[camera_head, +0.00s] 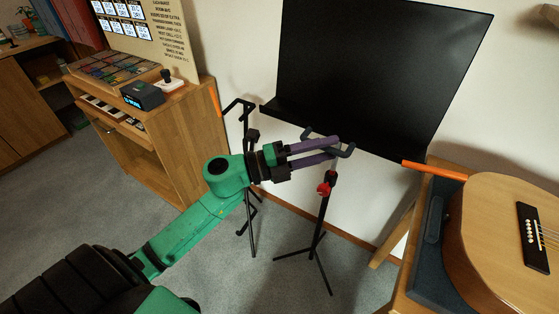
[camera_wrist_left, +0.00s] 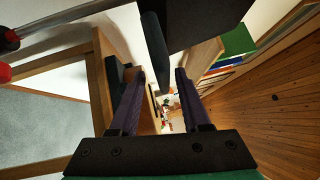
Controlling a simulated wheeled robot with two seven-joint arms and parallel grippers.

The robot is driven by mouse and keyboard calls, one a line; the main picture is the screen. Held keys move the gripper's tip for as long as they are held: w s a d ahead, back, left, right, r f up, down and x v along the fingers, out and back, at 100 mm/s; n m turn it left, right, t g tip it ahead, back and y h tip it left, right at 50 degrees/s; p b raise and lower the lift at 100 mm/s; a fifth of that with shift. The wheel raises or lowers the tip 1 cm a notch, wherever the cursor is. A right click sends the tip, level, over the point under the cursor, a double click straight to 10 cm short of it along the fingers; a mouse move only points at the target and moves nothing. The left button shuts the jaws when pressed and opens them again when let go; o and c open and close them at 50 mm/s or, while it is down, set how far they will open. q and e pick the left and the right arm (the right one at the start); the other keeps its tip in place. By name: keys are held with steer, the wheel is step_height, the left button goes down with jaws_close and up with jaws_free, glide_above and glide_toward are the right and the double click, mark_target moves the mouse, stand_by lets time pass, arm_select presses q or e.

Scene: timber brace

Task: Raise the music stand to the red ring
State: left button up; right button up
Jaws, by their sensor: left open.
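The music stand's wide black desk (camera_head: 385,75) is at the top of the head view. Its thin dark post and tripod legs (camera_head: 316,250) stand on the carpet below. Red parts (camera_head: 324,189) sit on the post; I cannot tell ring from knob. In the left wrist view, a metallic tube (camera_wrist_left: 50,22) with red parts (camera_wrist_left: 5,72) shows at the left edge. My left gripper (camera_head: 335,148) is open, its purple fingers by a dark bent bar (camera_head: 347,151) under the desk. In the left wrist view, a dark rounded bar (camera_wrist_left: 155,50) reaches between the fingertips (camera_wrist_left: 160,74); contact is unclear.
A guitar (camera_head: 490,220) lies on a wooden table at the right, near an orange strip (camera_head: 435,170). A wooden cabinet (camera_head: 185,135) with small devices stands left. Another dark stand (camera_head: 251,215) is behind my arm. Open carpet (camera_head: 70,190) lies at the left.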

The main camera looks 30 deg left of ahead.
arm_select(q)
steer(key=b+v, duration=0.1)
steer(key=v, duration=0.9)
steer(key=shift+s+a, duration=0.25)
steer(key=shift+a, duration=0.05)
